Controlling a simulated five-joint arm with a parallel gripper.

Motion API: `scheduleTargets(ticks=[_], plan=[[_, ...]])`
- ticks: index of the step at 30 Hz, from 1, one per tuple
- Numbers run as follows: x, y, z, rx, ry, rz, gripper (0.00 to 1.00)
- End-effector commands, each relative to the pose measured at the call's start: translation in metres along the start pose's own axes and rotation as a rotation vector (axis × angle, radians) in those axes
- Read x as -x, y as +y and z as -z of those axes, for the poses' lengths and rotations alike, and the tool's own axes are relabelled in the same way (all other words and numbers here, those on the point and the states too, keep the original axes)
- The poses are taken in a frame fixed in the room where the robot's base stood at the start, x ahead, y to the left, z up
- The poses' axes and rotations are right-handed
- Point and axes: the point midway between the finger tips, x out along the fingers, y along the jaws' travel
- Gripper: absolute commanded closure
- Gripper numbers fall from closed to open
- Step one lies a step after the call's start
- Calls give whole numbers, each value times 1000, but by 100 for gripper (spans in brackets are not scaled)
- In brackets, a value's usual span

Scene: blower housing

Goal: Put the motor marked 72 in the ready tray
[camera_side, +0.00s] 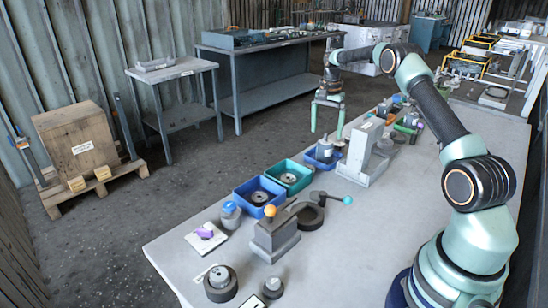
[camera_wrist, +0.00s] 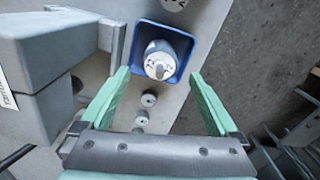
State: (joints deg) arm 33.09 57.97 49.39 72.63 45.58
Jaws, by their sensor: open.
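My gripper (camera_side: 326,134) is open and empty, pointing down above the far part of the bench. In the wrist view its two green fingers (camera_wrist: 159,76) stand apart, with a grey motor (camera_wrist: 168,50) ahead of and between their tips, not touched. The motor's top has a pale label with dark marks that I cannot read surely. This motor sits in a small blue tray (camera_wrist: 191,57), which also shows in the side view (camera_side: 311,161). A larger blue tray (camera_side: 237,196) and a green tray (camera_side: 305,184) stand nearer, each holding a round part. I cannot tell which tray is the ready tray.
A grey block-shaped fixture (camera_side: 362,150) stands right beside the small blue tray. Small round parts (camera_wrist: 149,99) lie in front of it in the wrist view. A vise (camera_side: 274,238) with an orange-knobbed handle stands nearer. The bench's front right is clear.

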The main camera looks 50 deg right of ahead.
Motion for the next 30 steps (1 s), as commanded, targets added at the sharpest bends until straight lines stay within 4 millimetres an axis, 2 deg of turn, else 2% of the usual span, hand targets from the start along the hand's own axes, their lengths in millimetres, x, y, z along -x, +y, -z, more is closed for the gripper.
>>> scheduleTargets(ticks=[1, 6, 13, 17, 20, 24, 30], plan=[[12, -1, 1, 0, 4, 4, 4], [41, 0, 0, 0, 2, 2, 4], [61, -1, -1, 5, 2, 2, 4], [80, -7, -16, 63, 18, 18, 4], [104, -13, -40, 156, 42, 43, 4], [140, -16, -87, 323, 86, 84, 4], [177, -2, -156, 561, 152, 143, 4]])
